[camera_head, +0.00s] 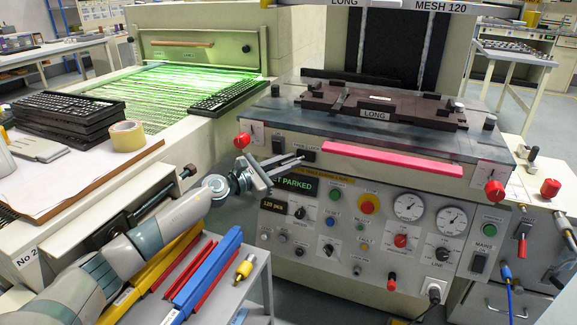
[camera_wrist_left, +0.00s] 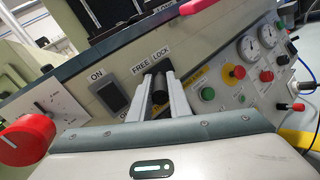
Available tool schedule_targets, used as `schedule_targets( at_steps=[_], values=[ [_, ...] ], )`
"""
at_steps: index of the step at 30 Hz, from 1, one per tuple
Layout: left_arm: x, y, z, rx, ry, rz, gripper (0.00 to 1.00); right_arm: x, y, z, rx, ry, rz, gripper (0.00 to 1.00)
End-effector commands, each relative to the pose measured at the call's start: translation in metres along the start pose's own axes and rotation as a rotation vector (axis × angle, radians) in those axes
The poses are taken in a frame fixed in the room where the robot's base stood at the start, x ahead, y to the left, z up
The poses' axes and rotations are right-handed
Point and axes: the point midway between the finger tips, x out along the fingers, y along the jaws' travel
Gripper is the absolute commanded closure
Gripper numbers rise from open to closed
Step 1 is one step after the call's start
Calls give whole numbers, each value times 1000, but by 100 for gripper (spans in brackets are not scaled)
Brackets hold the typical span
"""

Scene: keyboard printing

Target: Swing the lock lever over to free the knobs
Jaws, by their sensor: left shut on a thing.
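The lock lever (camera_wrist_left: 160,82) is a short black lever on the printer's front panel, under the FREE and LOCK labels (camera_wrist_left: 150,60). My left gripper (camera_wrist_left: 162,92) is shut on it, one finger on each side. It hides much of the lever, and I cannot tell exactly which label it points to. In the head view my left gripper (camera_head: 300,158) reaches the panel's upper left from the left. The red left knob (camera_head: 243,140) also shows large in the wrist view (camera_wrist_left: 30,140). The red right knob (camera_head: 495,190) is at the panel's right end. My right gripper is out of view.
A black ON switch (camera_wrist_left: 110,97) sits left of the lever. A pink bar (camera_head: 392,160) runs along the printer's front edge. Gauges and buttons fill the panel below. A cart (camera_head: 258,275) with coloured bars stands under my left arm. A conveyor (camera_head: 150,95) is at the left.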

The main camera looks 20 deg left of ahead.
Motion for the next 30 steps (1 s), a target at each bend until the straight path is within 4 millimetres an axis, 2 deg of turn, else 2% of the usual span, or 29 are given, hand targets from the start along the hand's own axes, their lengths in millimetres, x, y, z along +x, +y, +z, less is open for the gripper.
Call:
schedule_targets(
  at_steps=[9, 10, 12, 23, 30],
  values=[
    [0, 4, 4, 2, -5, 6, 100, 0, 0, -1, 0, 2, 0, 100],
    [0, 4, 4, 2, -5, 6, 78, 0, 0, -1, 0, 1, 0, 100],
    [0, 3, 3, 2, -4, 5, 64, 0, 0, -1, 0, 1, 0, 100],
    [-2, 1, 1, 1, -1, 1, 64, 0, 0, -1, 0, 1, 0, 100],
    [-21, 0, 0, 2, 1, 0, 64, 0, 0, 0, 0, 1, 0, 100]
  ],
)
